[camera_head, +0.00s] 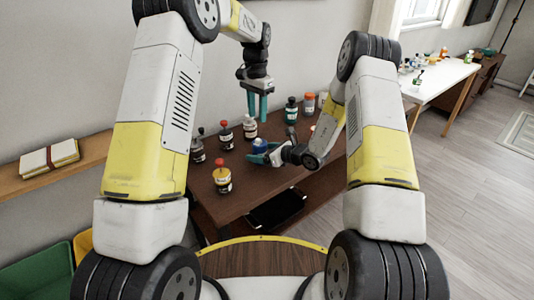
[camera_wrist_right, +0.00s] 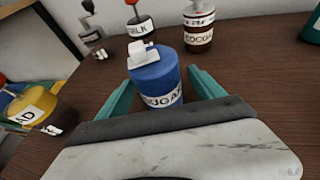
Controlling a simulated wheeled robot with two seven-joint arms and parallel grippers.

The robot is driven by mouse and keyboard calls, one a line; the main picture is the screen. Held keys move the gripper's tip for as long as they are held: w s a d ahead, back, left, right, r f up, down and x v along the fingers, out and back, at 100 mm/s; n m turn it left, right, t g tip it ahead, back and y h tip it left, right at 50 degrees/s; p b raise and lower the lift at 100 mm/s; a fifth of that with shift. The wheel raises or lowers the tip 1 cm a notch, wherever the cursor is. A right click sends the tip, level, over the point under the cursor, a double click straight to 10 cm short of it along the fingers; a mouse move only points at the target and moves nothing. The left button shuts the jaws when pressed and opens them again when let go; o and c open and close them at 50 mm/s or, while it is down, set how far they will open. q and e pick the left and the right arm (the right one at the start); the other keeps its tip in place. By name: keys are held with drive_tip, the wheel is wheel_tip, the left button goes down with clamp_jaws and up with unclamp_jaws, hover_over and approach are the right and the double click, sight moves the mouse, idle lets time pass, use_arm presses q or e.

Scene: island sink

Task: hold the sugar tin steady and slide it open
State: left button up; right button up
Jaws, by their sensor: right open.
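The sugar tin (camera_head: 260,145) is blue with a white label and stands upright on the brown table. In the right wrist view the sugar tin (camera_wrist_right: 156,80) has a white piece on its blue top, and "SUGAR" is partly readable. My right gripper (camera_wrist_right: 160,92) is open, with one teal finger on each side of the tin; contact cannot be told. In the head view my right gripper (camera_head: 262,154) reaches the tin from the right, low by the tabletop. My left gripper (camera_head: 257,104) points down with its teal fingers apart and empty, above and behind the tin.
The cocoa jar (camera_wrist_right: 198,30) and the red-topped milk bottle (camera_wrist_right: 138,22) stand behind the tin. A yellow jar (camera_head: 222,180) stands front left, a dark bottle (camera_head: 198,152) at left. A green bottle (camera_head: 291,112) and orange-lidded jar (camera_head: 309,104) stand at back right.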

drive_tip(key=shift+w+a+f, duration=0.1)
drive_tip(key=shift+a, duration=0.05)
drive_tip(key=shift+c, duration=0.3)
drive_tip(key=c, duration=1.5)
